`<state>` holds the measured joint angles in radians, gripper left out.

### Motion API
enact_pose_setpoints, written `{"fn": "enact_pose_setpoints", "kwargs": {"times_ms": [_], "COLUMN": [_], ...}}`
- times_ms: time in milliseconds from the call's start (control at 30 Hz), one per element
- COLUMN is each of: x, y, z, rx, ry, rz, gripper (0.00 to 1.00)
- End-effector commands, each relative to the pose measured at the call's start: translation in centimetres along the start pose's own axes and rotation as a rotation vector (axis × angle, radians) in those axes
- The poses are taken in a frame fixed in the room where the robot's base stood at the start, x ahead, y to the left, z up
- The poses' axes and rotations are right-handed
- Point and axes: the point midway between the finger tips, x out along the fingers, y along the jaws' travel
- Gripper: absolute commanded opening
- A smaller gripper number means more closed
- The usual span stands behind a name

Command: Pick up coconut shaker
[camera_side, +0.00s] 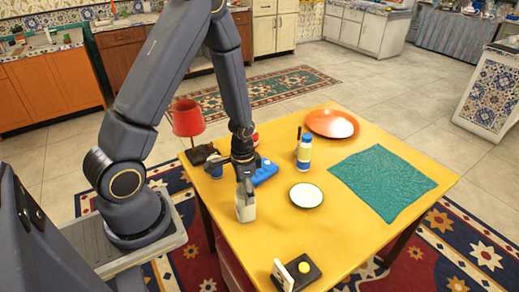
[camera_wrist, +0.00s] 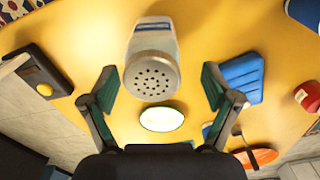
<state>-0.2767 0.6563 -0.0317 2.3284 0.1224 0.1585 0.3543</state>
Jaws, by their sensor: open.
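The shaker (camera_side: 246,207) is a pale bottle standing upright near the left edge of the yellow table. In the wrist view, its round metal top (camera_wrist: 152,77) with several small holes faces the camera, between and a little beyond the fingers. My gripper (camera_side: 244,180) is just above and around the shaker's top in the side view. In the wrist view, my gripper (camera_wrist: 158,85) is open, with one finger on each side of the shaker and a visible gap at both sides. The fingers hide part of the shaker's top in the side view.
A blue object (camera_side: 265,172) lies just behind the shaker. A small white dish (camera_side: 306,195) and a bottle (camera_side: 304,152) stand to its right. A black box with a yellow button (camera_side: 298,272) is at the front. A teal cloth (camera_side: 383,182) and orange plate (camera_side: 332,123) lie farther right.

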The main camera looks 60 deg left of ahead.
Motion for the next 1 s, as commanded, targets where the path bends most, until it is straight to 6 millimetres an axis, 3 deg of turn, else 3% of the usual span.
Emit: {"fn": "enact_pose_setpoints", "kwargs": {"times_ms": [400, 667, 1000], "x": [5.1, 5.3, 5.3], "y": [0.8, 0.7, 0.8], "z": [0.2, 0.2, 0.2], "rx": [0.0, 0.0, 0.0], "ry": [-0.002, 0.001, 0.0], "rz": [0.0, -0.001, 0.0], "gripper": [0.87, 0.87, 0.52]}}
